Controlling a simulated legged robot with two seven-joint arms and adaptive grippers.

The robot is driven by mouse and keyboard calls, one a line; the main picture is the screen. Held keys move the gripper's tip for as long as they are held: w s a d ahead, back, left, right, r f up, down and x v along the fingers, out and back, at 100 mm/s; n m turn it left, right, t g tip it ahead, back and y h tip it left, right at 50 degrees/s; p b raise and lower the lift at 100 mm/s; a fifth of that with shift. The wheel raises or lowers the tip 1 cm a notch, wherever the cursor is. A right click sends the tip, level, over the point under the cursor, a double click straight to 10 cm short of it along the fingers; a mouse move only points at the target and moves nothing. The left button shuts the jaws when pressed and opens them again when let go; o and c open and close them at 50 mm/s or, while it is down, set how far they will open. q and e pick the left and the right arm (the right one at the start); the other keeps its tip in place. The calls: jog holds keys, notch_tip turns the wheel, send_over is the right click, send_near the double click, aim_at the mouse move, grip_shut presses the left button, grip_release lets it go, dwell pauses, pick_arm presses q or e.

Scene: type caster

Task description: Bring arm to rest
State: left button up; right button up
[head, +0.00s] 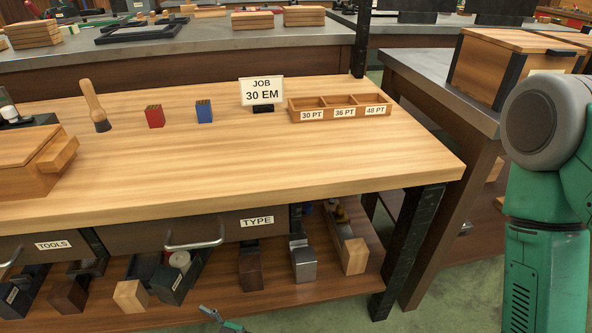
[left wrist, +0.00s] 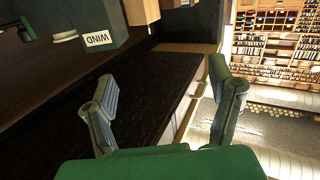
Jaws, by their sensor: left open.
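My left gripper (left wrist: 162,95) is open in the left wrist view, with its two green-grey fingers apart and nothing between them. A dark surface lies behind the fingers. In the head view a small green and grey gripper tip (head: 222,321) shows at the bottom edge, in front of the lower shelf; I cannot tell for certain whose it is. A green and grey arm of mine (head: 545,250) stands upright at the right of the head view. Its gripper is not in the picture.
A wooden workbench (head: 300,165) bears a three-part type tray (head: 340,108), a JOB 30 EM sign (head: 262,92), a red block (head: 154,116), a blue block (head: 204,111) and a brush (head: 97,105). Its middle is clear. Several blocks fill the lower shelf (head: 215,310).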

pick_arm(q)
jog(key=w+d+r+m+t+h+p, duration=0.1)
jog(key=w+d+r+m+t+h, duration=0.1)
jog(key=w+d+r+t+h, duration=0.65)
jog(key=w+d+r+m+t+h+p, duration=0.15)
jog(key=w+d+r, duration=0.35)
jog(key=d, duration=0.9)
jog(key=s+d+r+m+h+p, duration=0.35)
jog(key=s+d+m+h, duration=0.25)
jog(key=d+m+h, duration=0.5)
jog(key=s+a+f+m+g+h+p, duration=0.1)
jog(key=s+a+g, duration=0.3)
jog(key=s, duration=0.3)
jog(key=s+a+f+m+g+h+p, duration=0.1)
jog(key=s+a+m+g, duration=0.1)
jog(key=s+a+g, duration=0.35)
jog(key=s+a+r+g+y, duration=0.1)
jog(key=s+a+r+y, duration=0.1)
jog(key=s+a, duration=0.3)
jog(key=s+a+r+g+y+p, duration=0.1)
jog(key=s+a, duration=0.4)
jog(key=a, duration=0.6)
jog(key=s+a+r+g+y, duration=0.2)
jog(key=s+a+r, duration=0.2)
jog(key=a, duration=0.4)
jog(key=shift+s+a+n+y, duration=0.25)
jog(key=shift+s+n+y, duration=0.2)
jog(key=shift+s, duration=0.15)
